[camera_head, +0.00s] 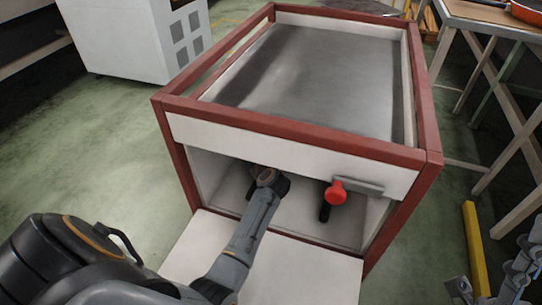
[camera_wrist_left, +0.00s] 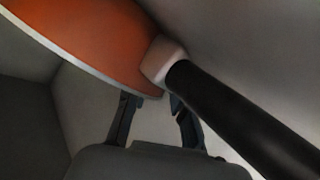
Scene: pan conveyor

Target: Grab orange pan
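The orange pan (camera_wrist_left: 95,35) fills the upper left of the left wrist view, with a pale rim, a cream collar (camera_wrist_left: 163,60) and a black handle (camera_wrist_left: 235,115) running to the lower right. My left gripper (camera_wrist_left: 155,110) is open, its two fingers apart close to the pan's edge and collar. Nothing is visibly held between them; whether they touch the pan is unclear. My right gripper (camera_head: 482,285) is partly in view at the lower right, away from the cart.
The cart (camera_head: 290,123) has a red frame and a grey metal top. A pale flap (camera_head: 300,275) lies lowered at its front. Another orange pan (camera_head: 527,9) is on a table at the upper right. A yellow bar (camera_head: 474,245) stands at right.

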